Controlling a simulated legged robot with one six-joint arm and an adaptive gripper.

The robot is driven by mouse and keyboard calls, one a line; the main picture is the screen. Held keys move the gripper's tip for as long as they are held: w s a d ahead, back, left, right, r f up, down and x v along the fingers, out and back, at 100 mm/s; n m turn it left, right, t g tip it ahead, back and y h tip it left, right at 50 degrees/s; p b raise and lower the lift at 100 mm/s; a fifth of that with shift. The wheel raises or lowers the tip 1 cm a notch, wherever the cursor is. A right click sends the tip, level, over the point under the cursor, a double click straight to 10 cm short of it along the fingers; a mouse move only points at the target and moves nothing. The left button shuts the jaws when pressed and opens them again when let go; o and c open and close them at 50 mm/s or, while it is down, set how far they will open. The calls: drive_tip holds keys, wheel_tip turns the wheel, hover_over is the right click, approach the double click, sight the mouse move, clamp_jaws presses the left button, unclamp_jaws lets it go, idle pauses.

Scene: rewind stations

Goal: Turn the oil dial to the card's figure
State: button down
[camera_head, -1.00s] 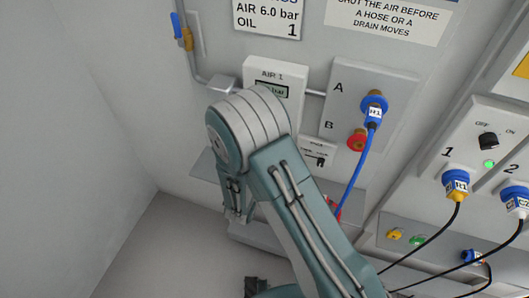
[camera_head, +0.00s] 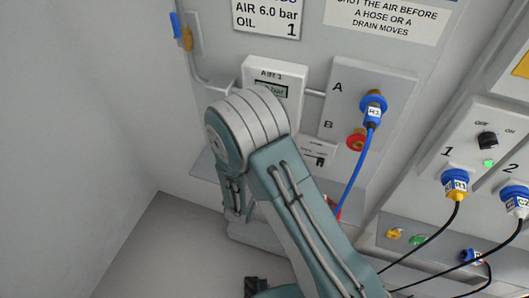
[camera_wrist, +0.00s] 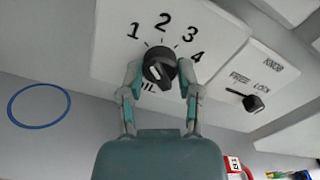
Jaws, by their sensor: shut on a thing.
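The oil dial (camera_wrist: 159,68) is a round black knob with a pale mark on its face, on a white plate (camera_wrist: 112,52) in the wrist view. The figures 1, 2, 3 and 4 run in an arc above it; the OIL lettering below is partly covered. I cannot tell for sure which figure the mark points at. My gripper (camera_wrist: 161,79) is shut on the dial, one finger on each side. The card (camera_head: 266,18) reads AIR 6.0 bar and OIL 1 in the head view. There my arm hides the dial.
A small black knob (camera_wrist: 254,103) marked FREE and LOCK sits right of the dial. The AIR 1 gauge (camera_head: 272,88) is partly behind my arm. A blue hose (camera_head: 354,175) hangs from port A, above red port B (camera_head: 356,140). Black cables run at the lower right.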

drive_tip(key=shift+a+n, duration=0.15)
drive_tip(key=shift+n, duration=1.05)
drive_tip(key=shift+c, duration=1.5)
unclamp_jaws()
drive_tip(key=shift+w+a, duration=0.1)
drive_tip(key=v, duration=1.2)
